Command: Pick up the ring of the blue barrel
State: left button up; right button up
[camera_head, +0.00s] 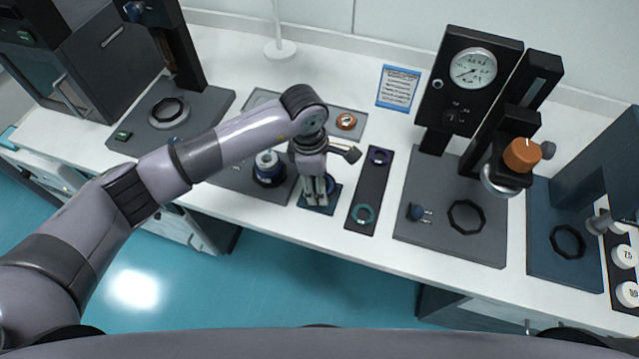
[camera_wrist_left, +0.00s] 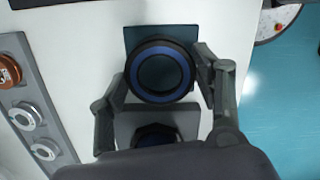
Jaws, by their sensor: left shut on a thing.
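A round ring with a blue band and black rim (camera_wrist_left: 160,50) shows in the left wrist view, over a small dark blue pad (camera_wrist_left: 133,36). My left gripper (camera_wrist_left: 160,74) has one finger on each side of the ring and is shut on it. In the head view my left gripper (camera_head: 318,196) points down at the same pad (camera_head: 311,207) and mostly hides the ring. A barrel with a white top and blue band (camera_head: 267,163) stands left of the gripper. Whether the ring is clear of the pad cannot be told. My right gripper is not in view.
A gauge press (camera_head: 455,236) stands further right. The white table's front edge is close.

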pick_arm(q)
notch_tip(320, 180, up, 17)
jog(key=b, duration=0.4)
jog(key=n+p, duration=0.3)
jog(key=p, duration=0.7)
send_over(267, 158)
jog(key=shift+s+a+f, duration=0.1)
jog(key=shift+f, duration=4.35)
jog(key=shift+f+b, duration=0.65)
jog(key=shift+b, duration=0.15)
jog(key=shift+f+b, duration=0.1)
jog(key=shift+b, duration=0.3)
jog(key=shift+f+b, duration=0.8)
jog(key=shift+b, duration=0.1)
jog(key=shift+f+b, duration=0.15)
jog(key=shift+b, duration=0.6)
